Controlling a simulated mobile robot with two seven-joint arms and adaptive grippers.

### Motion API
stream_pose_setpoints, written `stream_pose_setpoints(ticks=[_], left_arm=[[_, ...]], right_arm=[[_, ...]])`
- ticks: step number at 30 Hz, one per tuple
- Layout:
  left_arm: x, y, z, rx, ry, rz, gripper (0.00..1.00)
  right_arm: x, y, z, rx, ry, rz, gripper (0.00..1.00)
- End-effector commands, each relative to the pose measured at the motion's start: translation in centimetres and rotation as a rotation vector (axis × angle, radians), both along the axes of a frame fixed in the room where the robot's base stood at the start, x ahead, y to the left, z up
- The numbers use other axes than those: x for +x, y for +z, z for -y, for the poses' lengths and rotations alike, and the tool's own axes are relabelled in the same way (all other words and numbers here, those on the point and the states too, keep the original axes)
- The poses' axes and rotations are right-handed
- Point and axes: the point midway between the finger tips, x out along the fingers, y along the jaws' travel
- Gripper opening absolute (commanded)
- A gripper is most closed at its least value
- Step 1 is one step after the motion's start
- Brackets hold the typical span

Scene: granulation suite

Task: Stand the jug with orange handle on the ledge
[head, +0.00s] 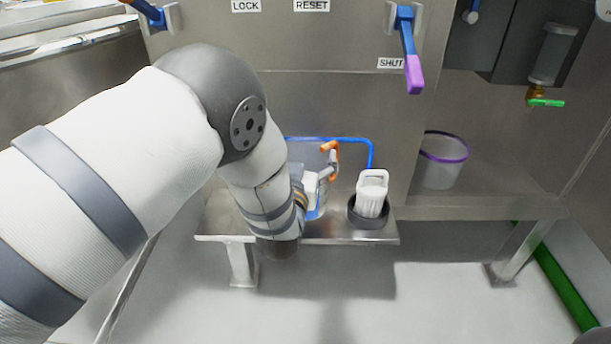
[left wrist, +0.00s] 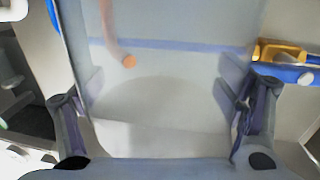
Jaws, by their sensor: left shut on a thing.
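The jug with orange handle (head: 321,204) is a clear, see-through vessel, partly hidden behind my left wrist in the head view. Its orange handle (head: 331,152) shows on its far side. My left gripper (head: 311,186) is shut on the jug. In the left wrist view the clear jug wall (left wrist: 165,110) fills the space between my two fingers (left wrist: 160,115), and the orange handle end (left wrist: 129,61) shows through it. The steel ledge (head: 340,232) is below and around the jug. I cannot tell whether the jug's base touches it. My right gripper is not in view.
A white ribbed container (head: 372,192) stands in a dark round holder (head: 370,219) on the ledge, right of the jug. A blue rail (head: 345,139) runs behind. A purple-rimmed clear bucket (head: 440,168) stands farther right. A blue and purple lever (head: 410,55) hangs above.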

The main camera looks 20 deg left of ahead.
Motion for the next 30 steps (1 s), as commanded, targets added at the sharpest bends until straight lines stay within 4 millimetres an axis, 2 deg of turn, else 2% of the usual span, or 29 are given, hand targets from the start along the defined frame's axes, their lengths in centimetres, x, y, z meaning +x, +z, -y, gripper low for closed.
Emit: stream_pose_setpoints(ticks=[7, 12, 18, 19, 20, 30], left_arm=[[1.6, -1.7, -0.1, 0.001, 0.000, 0.006, 0.25], [1.6, -4.6, -0.1, 0.000, 0.000, 0.003, 0.25], [1.6, -4.6, -0.1, 0.001, 0.000, 0.005, 0.25], [1.5, -4.8, -0.1, 0.000, 0.000, 0.000, 0.93], [1.5, -4.8, -0.1, 0.000, 0.000, 0.000, 1.00], [1.5, -4.7, -0.1, 0.000, 0.000, 0.001, 1.00]], right_arm=[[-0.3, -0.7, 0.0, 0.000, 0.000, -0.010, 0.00], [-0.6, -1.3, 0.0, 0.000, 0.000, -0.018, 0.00], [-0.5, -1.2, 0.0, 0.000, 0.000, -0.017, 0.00], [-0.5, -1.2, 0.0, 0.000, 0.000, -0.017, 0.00], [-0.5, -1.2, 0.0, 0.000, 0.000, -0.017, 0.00], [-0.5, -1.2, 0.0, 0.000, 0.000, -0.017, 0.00]])
